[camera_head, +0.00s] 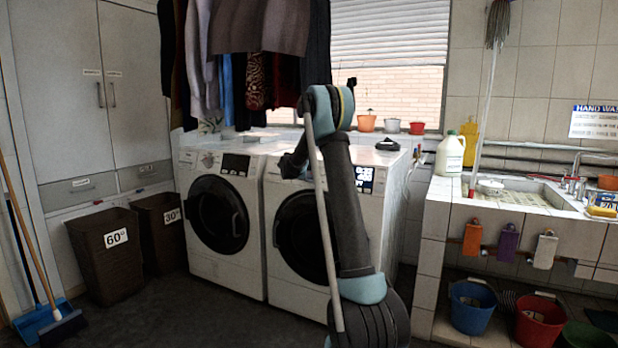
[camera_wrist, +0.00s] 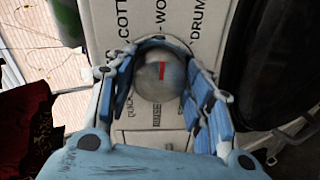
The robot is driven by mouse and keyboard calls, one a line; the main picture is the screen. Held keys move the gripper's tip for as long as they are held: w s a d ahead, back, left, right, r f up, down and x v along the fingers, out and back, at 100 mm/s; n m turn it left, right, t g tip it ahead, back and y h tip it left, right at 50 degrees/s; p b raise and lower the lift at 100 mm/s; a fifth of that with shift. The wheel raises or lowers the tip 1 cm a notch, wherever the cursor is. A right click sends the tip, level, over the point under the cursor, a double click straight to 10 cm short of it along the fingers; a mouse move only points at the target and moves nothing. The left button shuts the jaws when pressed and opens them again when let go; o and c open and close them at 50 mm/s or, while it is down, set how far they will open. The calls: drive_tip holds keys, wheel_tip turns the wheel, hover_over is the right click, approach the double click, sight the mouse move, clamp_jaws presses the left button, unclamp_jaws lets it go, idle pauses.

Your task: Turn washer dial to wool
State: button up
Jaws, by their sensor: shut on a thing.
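The grey round dial (camera_wrist: 158,82) sits in the middle of the wrist view with a short red mark. The mark runs roughly up the picture, about in line with a label starting "WO" (camera_wrist: 160,14); "COTT" is left of it and "DRUM" right. My gripper (camera_wrist: 160,60) has its blue fingers closed around the dial's sides. In the head view my gripper (camera_head: 293,165) is at the upper left front of the right washer (camera_head: 279,255), and the arm hides its dial and part of its door.
A second white washer (camera_head: 183,183) stands at the left, its dial uncovered. Clothes (camera_head: 260,28) hang above the machines. A tiled sink (camera_head: 520,196) is on the right, and two brown baskets (camera_head: 102,262) stand on the left.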

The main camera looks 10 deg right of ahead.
drive_tip(key=shift+s+f, duration=0.1)
drive_tip(key=shift+f, duration=0.05)
drive_tip(key=o, duration=1)
drive_tip(key=shift+o, duration=0.2)
drive_tip(key=v, duration=1.2)
